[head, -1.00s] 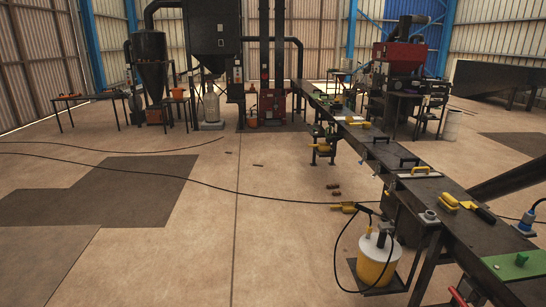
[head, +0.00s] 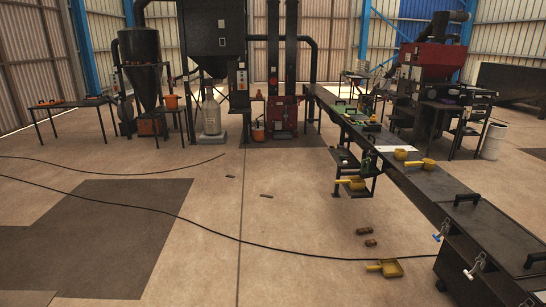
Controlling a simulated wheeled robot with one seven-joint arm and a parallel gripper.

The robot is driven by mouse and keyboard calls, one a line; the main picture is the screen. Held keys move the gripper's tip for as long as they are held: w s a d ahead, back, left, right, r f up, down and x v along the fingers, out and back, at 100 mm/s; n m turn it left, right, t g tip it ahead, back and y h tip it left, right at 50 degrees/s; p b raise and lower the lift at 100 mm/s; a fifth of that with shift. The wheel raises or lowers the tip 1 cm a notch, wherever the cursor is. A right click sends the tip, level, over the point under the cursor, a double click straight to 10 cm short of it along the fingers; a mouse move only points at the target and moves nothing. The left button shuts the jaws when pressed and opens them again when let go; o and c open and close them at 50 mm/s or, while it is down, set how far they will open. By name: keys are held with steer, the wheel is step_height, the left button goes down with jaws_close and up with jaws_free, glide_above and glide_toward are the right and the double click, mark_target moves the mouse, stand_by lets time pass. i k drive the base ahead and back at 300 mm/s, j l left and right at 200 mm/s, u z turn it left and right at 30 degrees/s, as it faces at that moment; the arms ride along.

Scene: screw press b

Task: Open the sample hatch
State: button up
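I cannot tell for certain which part is the sample hatch. A long dark trough or bench (head: 425,181) runs from the back middle to the near right. Its near end carries black bar handles: one handle (head: 467,199) stands on the top, and another handle (head: 535,259) is at the right edge. On its near side are a blue-tipped latch (head: 442,230) and a pale metal latch (head: 475,265). A further pale piece is cut by the bottom edge. My gripper is not in view.
A yellow scoop (head: 386,268) and brown lumps (head: 367,237) lie on the floor beside the trough. Yellow scoops (head: 427,163) sit on top. A black cable (head: 225,234) crosses the floor. The floor at middle and left is open. Dark machines (head: 215,60) stand behind.

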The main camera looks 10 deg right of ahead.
mark_target(390, 141)
steer(key=i+z, duration=0.15)
steer(key=i, duration=0.55)
steer(key=i+z, duration=0.1)
steer(key=i, duration=0.6)
steer(key=i+j+z, duration=0.15)
steer(key=i, duration=0.5)
steer(key=i+j+z, duration=0.1)
steer(key=i, duration=0.6)
steer(key=i+l, duration=0.15)
steer(key=i, duration=0.45)
steer(key=i+l, duration=0.1)
steer(key=i, duration=0.45)
steer(key=i+l+u, duration=0.1)
steer(key=i, duration=0.5)
steer(key=i+l, duration=0.25)
steer(key=i, duration=0.35)
steer(key=i+l+u, duration=0.1)
steer(key=i+l, duration=0.25)
